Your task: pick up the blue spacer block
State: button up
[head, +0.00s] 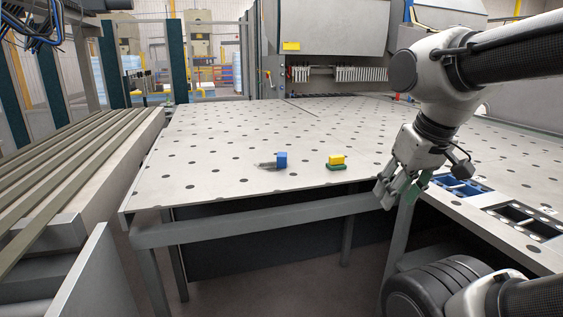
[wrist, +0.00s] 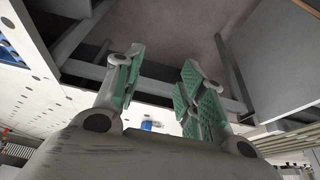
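The blue spacer block (head: 281,159) stands on the perforated table near its front edge, in the middle of the head view. A small grey piece (head: 267,164) lies just left of it, and I cannot tell if they touch. My gripper (head: 400,192) is to the right of the block, near the table's front edge. In the wrist view my gripper (wrist: 161,62) has its green-padded fingers spread apart with nothing between them. A small blue item (wrist: 147,126) shows beyond the gripper there, partly hidden, probably the same block.
A yellow block (head: 337,159) sits on a green block (head: 337,167) between the blue block and my gripper. A blue tray (head: 462,187) and a black tray (head: 522,221) are at the right. The bender (head: 335,40) stands behind the table (head: 215,140). The table's left part is clear.

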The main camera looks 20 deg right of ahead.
aim_at(282, 156)
jog(key=i+l, duration=0.2)
jog(key=i, duration=0.3)
jog(key=i+l, duration=0.25)
jog(key=i, duration=0.25)
